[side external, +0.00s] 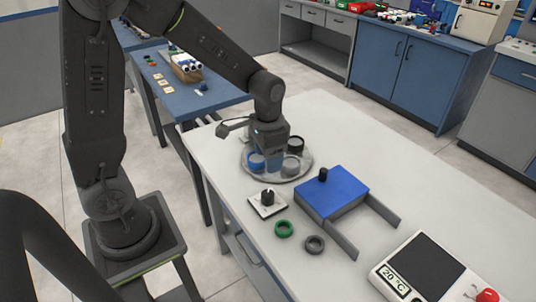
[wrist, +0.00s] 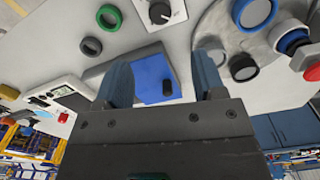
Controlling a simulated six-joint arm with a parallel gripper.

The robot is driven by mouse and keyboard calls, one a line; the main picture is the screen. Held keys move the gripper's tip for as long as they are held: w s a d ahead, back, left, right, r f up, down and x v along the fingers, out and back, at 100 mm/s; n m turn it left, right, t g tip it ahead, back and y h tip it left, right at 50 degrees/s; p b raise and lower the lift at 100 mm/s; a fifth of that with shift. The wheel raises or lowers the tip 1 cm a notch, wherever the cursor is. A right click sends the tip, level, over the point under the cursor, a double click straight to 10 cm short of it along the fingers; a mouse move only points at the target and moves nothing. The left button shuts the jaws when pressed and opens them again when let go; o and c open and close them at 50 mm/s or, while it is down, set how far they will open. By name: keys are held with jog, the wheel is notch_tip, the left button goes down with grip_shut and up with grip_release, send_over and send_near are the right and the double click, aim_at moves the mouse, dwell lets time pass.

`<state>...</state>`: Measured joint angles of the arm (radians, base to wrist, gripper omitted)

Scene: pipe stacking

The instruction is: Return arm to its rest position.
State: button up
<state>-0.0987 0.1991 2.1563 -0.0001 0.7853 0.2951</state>
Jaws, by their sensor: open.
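My gripper (side external: 274,160) is over the round grey plate (side external: 248,173) in the side view, its fingers pointing down among the rings there. In the wrist view my gripper (wrist: 161,75) shows two blue fingers spread apart with nothing held between them. On the plate are a blue ring piece (side external: 257,163), a grey one (side external: 291,166) and a black one (side external: 296,144). My fingers partly hide the plate's middle, and I cannot tell whether they touch any piece.
A blue box (side external: 335,190) with a black knob and grey rails stands right of the plate. A dial (side external: 267,200), a green ring (side external: 284,229) and a dark grey ring (side external: 315,244) lie nearer. A temperature device (side external: 425,265) stands at the front right. The table's far right is clear.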

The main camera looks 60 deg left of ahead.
jog(key=shift+r, duration=0.1)
jog(key=s+d+r+n+t, duration=0.2)
jog(key=s+r+t, duration=0.3)
jog(key=s+r, duration=0.8)
jog(key=shift+s+d+r+t, duration=0.3)
jog(key=shift+s+d+r, duration=0.15)
jog(key=shift+d, duration=0.25)
